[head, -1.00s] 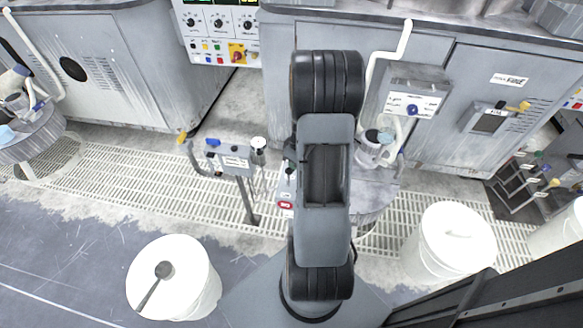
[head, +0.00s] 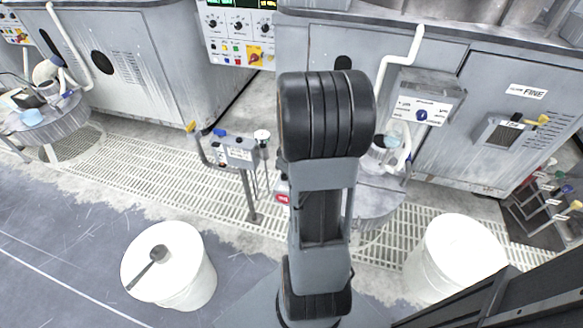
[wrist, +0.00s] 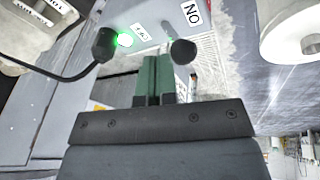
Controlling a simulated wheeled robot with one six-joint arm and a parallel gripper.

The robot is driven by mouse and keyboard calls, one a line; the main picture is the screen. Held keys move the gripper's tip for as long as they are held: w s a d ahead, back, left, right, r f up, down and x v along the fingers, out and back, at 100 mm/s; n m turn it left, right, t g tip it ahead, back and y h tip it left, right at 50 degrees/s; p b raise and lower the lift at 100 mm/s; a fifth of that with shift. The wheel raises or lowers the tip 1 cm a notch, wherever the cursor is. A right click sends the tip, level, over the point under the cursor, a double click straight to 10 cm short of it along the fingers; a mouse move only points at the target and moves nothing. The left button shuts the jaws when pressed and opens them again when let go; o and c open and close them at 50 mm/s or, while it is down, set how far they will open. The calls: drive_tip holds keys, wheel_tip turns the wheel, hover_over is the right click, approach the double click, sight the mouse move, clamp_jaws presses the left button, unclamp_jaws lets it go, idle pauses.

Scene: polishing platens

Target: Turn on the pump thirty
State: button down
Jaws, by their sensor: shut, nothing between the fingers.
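In the wrist view my gripper (wrist: 155,78) is shut and empty, its green fingers together. Just beyond the fingertips is a grey-blue box (wrist: 158,36) with a lit green lamp (wrist: 124,40), a small white label too blurred to read for sure, and an upside-down "ON" label (wrist: 192,13). A round black knob (wrist: 182,52) stands just right of the fingertips; I cannot tell whether they touch. In the head view my arm hides the gripper. A small part of a box with a red-marked label (head: 283,198) shows left of the arm; I cannot tell whether it is the same box.
A black cable (wrist: 62,76) runs to a black plug beside the lamp. A panel stand (head: 237,155) is left of my arm. White buckets stand at left (head: 190,285) and right (head: 455,255). Grey cabinets (head: 490,125) line the back. Floor at the left front is free.

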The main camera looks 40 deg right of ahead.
drive_tip(key=shift+r, duration=0.15)
drive_tip(key=shift+r+p, duration=0.5)
drive_tip(key=shift+r, duration=0.15)
drive_tip(key=shift+r, duration=0.1)
drive_tip(key=s+a+r+p, duration=0.3)
drive_tip(key=s+r, duration=0.2)
drive_tip(key=r, duration=0.5)
drive_tip(key=shift+s+r+p, duration=0.15)
drive_tip(key=shift+s+p, duration=0.15)
drive_tip(key=shift+s, duration=0.1)
